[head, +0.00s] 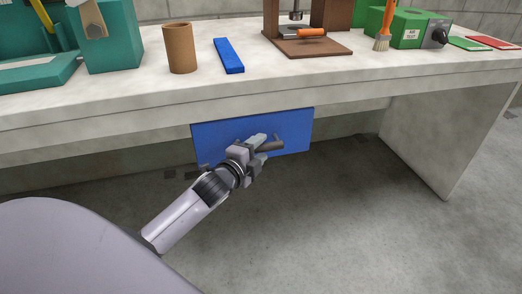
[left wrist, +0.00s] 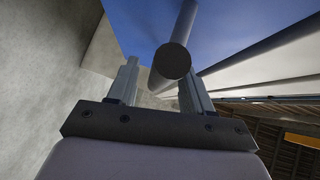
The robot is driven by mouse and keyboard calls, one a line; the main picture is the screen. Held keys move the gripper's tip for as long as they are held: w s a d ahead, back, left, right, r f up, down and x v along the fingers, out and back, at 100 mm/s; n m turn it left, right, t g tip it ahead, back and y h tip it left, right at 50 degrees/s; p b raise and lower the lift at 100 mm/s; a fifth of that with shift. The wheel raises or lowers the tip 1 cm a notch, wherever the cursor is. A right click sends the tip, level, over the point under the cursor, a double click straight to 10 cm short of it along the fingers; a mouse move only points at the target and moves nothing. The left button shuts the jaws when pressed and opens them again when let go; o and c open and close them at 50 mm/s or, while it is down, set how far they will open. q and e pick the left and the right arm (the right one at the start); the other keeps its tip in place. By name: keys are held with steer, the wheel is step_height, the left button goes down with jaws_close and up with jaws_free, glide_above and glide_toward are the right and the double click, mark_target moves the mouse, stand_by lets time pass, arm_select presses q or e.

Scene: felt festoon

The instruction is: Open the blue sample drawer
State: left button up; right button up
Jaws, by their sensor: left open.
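The blue drawer front (head: 212,134) hangs under the tabletop in the head view and looks flush with the table's edge. A dark grey bar handle (head: 273,145) is on it, partly hidden by my left gripper (head: 258,146). In the left wrist view the blue front (left wrist: 135,25) fills part of the top. The round end of the handle (left wrist: 172,62) shows between the two spread fingers of my left gripper (left wrist: 160,88). The fingers look open around the handle; I cannot tell whether they touch it. My right gripper is not in view.
The pale stone table (head: 130,95) stands over the drawer. On it are a brown cup (head: 180,48), a blue bar (head: 228,56), a brown press stand (head: 305,45), an orange brush (head: 384,28) and a green box (head: 408,27). The floor before the drawer is clear.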

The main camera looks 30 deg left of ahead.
arm_select(q)
steer(key=shift+w+f, duration=0.1)
steer(key=shift+w, duration=0.5)
jaws_close()
steer(key=shift+s, duration=0.1)
